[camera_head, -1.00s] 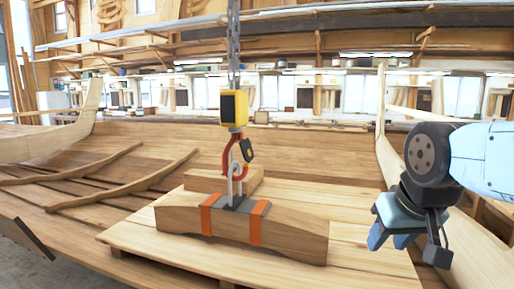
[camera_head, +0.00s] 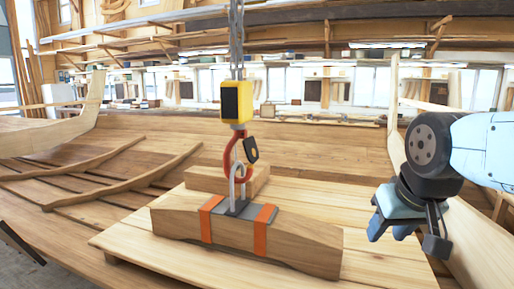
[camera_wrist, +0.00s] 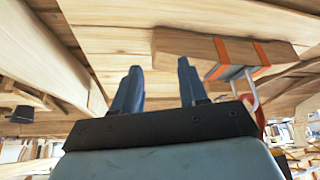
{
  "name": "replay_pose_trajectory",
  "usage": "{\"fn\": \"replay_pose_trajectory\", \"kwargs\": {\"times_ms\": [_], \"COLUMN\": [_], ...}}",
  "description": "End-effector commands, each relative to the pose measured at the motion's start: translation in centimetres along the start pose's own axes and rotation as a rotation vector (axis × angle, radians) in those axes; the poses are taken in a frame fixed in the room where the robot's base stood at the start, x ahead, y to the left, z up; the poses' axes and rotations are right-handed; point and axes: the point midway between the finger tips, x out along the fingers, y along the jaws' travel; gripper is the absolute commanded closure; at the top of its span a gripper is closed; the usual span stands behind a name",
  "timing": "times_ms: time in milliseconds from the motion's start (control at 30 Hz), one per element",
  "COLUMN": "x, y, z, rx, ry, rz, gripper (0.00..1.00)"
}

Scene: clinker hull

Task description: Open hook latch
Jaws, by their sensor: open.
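A red hook (camera_head: 238,153) hangs under a yellow and black hoist block (camera_head: 237,102) near the middle of the head view. A black latch piece (camera_head: 251,149) sits at the right of the hook. A grey shackle (camera_head: 238,180) hangs in the hook and joins a plate on the wooden block (camera_head: 245,238), which has orange straps (camera_head: 263,229). My gripper (camera_head: 390,232) is open and empty, to the right of the hook and apart from it. In the wrist view, my gripper (camera_wrist: 160,80) points at the boards, with the strapped block (camera_wrist: 190,46) and shackle (camera_wrist: 252,90) to its right.
The strapped block lies on a pale plank platform (camera_head: 150,244), with a smaller wooden block (camera_head: 205,180) behind it. A chain (camera_head: 236,40) runs up from the hoist. Curved hull timbers (camera_head: 395,110) rise at the right. Air between gripper and hook is clear.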

Motion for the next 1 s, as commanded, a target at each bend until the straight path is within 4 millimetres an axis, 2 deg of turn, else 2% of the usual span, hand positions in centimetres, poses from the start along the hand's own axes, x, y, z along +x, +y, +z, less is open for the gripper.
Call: {"fn": "replay_pose_trajectory", "kwargs": {"times_ms": [167,333,433,567,767,1000], "x": [0.0,0.2,0.8,2.1,4.6,7.7], "y": [0.0,0.0,0.2,-0.4,-3.0,-8.6], "z": [0.0,-0.9,-3.1,-8.1,-16.9,-25.8], "rx": [0.0,0.02,0.075,0.205,0.435,0.687], "ry": [0.0,0.015,0.058,0.161,0.343,0.488], "rz": [0.0,0.003,0.008,0.001,-0.095,-0.342], "gripper": [0.57,0.42,0.33,0.2,0.01,0.0]}}
